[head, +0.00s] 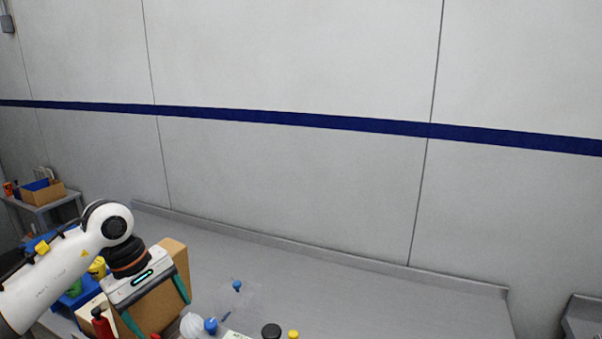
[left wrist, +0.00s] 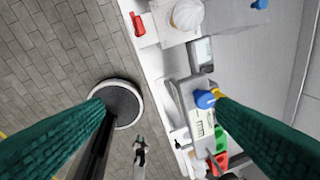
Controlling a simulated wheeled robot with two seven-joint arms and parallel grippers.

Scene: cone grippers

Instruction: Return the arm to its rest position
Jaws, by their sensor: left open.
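My left gripper (head: 163,318) is at the lower left of the head view, at the end of my white left arm. Its teal fingers are apart and point down and to the right, in front of a tan box. In the left wrist view my left gripper (left wrist: 160,95) shows two green fingers spread wide with nothing between them. Between and beyond them lie the tiled floor and the bench edge. A small pale part with dark jaws low in the left wrist view may be my right gripper (left wrist: 139,150); its jaws are too small to read. No right arm shows in the head view.
The grey bench (head: 340,285) runs along the wall, mostly clear at right. The tan box (head: 178,258) stands close behind my left gripper. Blue-capped (head: 211,325), black (head: 271,331) and yellow (head: 293,334) items sit at the front. A side shelf (head: 45,205) holds a carton.

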